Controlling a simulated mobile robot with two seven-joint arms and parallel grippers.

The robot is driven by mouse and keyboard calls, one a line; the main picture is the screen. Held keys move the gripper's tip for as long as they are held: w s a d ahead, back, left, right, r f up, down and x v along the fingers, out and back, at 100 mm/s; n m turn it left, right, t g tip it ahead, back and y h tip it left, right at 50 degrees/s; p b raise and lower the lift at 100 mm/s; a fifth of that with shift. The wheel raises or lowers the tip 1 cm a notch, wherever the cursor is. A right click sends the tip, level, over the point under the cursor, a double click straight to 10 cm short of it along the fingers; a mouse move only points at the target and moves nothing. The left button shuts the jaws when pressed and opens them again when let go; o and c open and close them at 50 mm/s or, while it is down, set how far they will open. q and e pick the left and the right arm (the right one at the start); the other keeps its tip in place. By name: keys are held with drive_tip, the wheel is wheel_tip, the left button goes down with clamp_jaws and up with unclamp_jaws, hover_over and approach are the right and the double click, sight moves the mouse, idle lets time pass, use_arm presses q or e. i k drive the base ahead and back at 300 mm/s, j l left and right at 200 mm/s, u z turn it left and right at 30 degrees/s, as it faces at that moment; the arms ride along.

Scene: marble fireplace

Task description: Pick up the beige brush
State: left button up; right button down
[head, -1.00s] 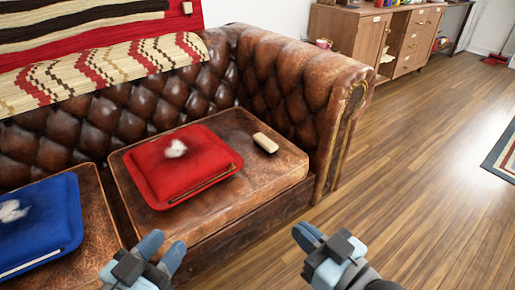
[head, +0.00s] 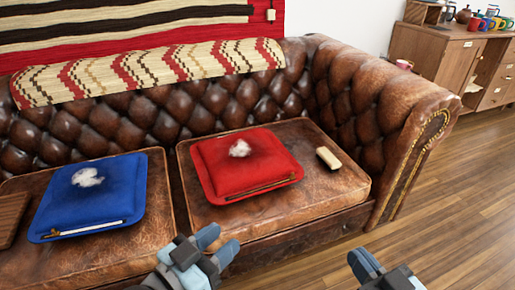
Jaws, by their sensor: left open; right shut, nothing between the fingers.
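The beige brush (head: 328,158) lies on the right seat cushion of the brown leather sofa, just right of the red cushion and apart from it. It has a pale top and a dark lower edge. My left gripper (head: 221,246) is in front of the sofa, nearer to me than the red cushion, open and empty. My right gripper (head: 362,264) is at the bottom edge, below and right of the brush, shut and empty; it is partly cut off by the frame. Neither gripper touches the brush.
The red cushion (head: 217,169) and the blue cushion (head: 120,200) lie on the sofa seat, each with a white fluffy patch. The sofa's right arm (head: 419,145) rises beside the brush. A wooden cabinet (head: 437,50) stands behind. Wooden floor (head: 460,210) at the right is clear.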

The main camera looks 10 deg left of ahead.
sight(333, 164)
drive_tip(key=i+l+u, duration=0.35)
drive_tip(key=i, duration=0.2)
drive_tip(key=i+l+u, duration=0.4)
drive_tip(key=i+l, duration=0.1)
